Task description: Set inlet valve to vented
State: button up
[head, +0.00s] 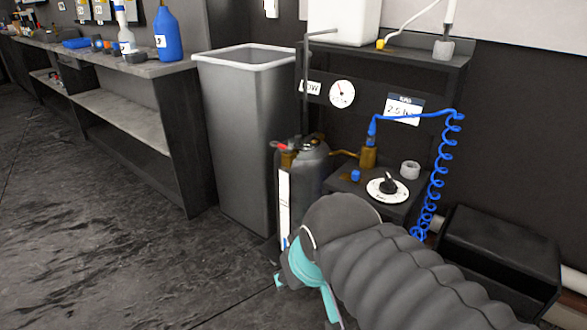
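A black knob (389,182) sits on a round white dial plate on the dark lower shelf of a stand. The dial's markings are too small to read. A grey tank (312,168) stands left of it, with a red lever (279,146) and brass fitting on top. I cannot tell which of these is the inlet valve. My gripper (306,290), with teal parts, is low in front of the tank, below and left of the dial, apart from the knob. My own arm hides part of it, so its opening is unclear.
A pressure gauge (342,93) and a label card (404,108) are on the stand. A coiled blue hose (442,170) hangs at its right, above a black box (500,260). A tall grey bin (245,140) and a workbench (120,118) stand left. The left floor is clear.

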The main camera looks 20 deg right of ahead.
aim_at(356, 175)
jog(key=u, duration=0.65)
jog(key=i, duration=0.9)
jog(key=z, duration=2.2)
